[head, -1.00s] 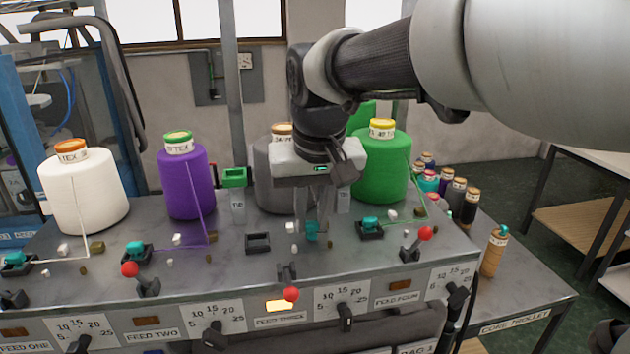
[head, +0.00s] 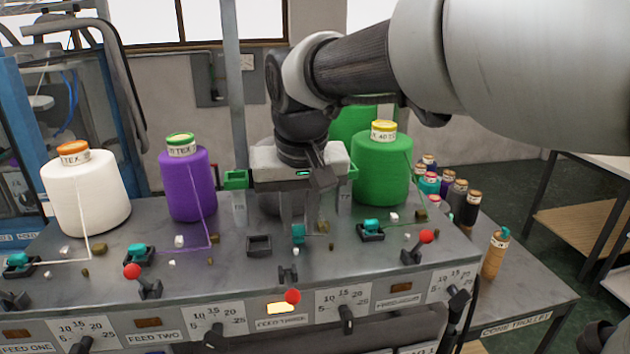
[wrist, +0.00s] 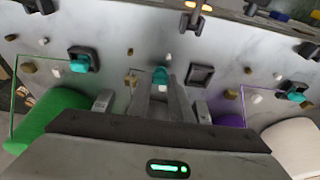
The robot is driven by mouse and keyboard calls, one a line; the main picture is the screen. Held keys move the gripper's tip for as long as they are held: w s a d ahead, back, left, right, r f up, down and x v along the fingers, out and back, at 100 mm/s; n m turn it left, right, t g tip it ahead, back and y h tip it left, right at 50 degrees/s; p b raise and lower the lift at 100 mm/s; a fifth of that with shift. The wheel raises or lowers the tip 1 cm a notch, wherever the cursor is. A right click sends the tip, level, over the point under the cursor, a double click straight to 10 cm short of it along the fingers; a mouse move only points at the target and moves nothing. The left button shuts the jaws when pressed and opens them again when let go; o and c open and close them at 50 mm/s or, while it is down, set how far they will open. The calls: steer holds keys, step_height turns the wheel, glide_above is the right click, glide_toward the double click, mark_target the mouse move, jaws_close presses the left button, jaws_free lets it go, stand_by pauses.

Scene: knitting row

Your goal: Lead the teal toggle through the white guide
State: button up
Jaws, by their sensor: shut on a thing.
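The teal toggle (head: 298,234) is between the fingertips of my gripper (head: 298,225), low over the grey machine top. The wrist view shows the toggle (wrist: 160,75) at the fingertips (wrist: 160,83), which are shut on it. A small white guide (wrist: 162,88) shows between the fingers, right by the toggle; in the head view it is hidden behind the toggle and fingers. I cannot tell whether the toggle is inside it. Another white piece (wrist: 167,57) stands just beyond the toggle in the wrist view.
An empty black holder (head: 259,244) is left of the toggle. Brass-coloured guides (head: 322,227) stand to its right. A lever with a red knob (head: 292,296) is in front. Purple (head: 188,185) and green (head: 382,170) cones flank my gripper, with a grey cone behind it.

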steer(key=shift+s+a, duration=0.2)
steer(key=shift+a, duration=0.65)
steer(key=shift+s+a, duration=0.15)
steer(key=shift+a, duration=0.65)
steer(key=shift+w+d+r+p, duration=0.1)
steer(key=shift+r+p, duration=0.05)
steer(key=shift+p, duration=0.25)
